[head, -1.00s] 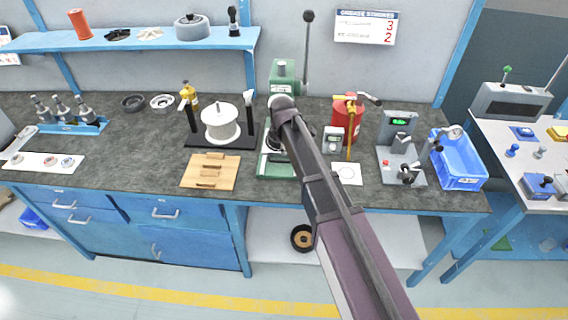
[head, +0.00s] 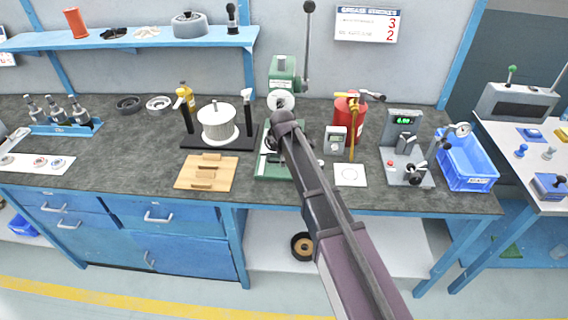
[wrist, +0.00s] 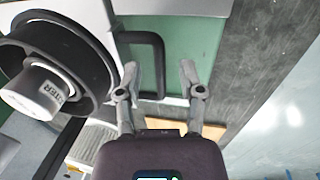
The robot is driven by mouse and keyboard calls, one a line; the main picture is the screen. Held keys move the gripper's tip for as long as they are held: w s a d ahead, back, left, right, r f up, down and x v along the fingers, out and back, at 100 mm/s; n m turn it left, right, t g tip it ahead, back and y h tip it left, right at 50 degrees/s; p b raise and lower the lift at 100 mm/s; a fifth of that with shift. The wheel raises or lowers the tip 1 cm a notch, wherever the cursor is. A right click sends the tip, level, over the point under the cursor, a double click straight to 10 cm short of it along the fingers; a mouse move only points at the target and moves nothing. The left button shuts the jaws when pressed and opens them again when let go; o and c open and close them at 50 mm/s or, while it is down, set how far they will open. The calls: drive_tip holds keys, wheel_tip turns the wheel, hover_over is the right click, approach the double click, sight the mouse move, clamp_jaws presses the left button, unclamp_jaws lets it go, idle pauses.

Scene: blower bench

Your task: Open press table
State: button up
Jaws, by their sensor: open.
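The green press (head: 283,75) stands at the back middle of the bench, with a long lever upright at its right. Its green base (head: 272,166) is partly hidden by my arm. In the wrist view a green plate (wrist: 192,38) carries a dark U-shaped handle (wrist: 157,60), which looks like the press table's handle. My gripper (wrist: 159,75) is open, its two fingers pointing at the plate. The handle lies between and just beyond the fingertips; I cannot tell whether they touch. My arm hides the gripper in the head view.
A dark ring around a white labelled cylinder (wrist: 40,90) is close left of the fingers. On the bench, a wooden board (head: 206,172) and white spool (head: 217,122) stand left; a red canister (head: 352,116), gauge stand (head: 401,135) and blue crate (head: 467,165) stand right.

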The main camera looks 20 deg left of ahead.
drive_tip(key=shift+w+f, duration=0.1)
drive_tip(key=shift+f, duration=0.25)
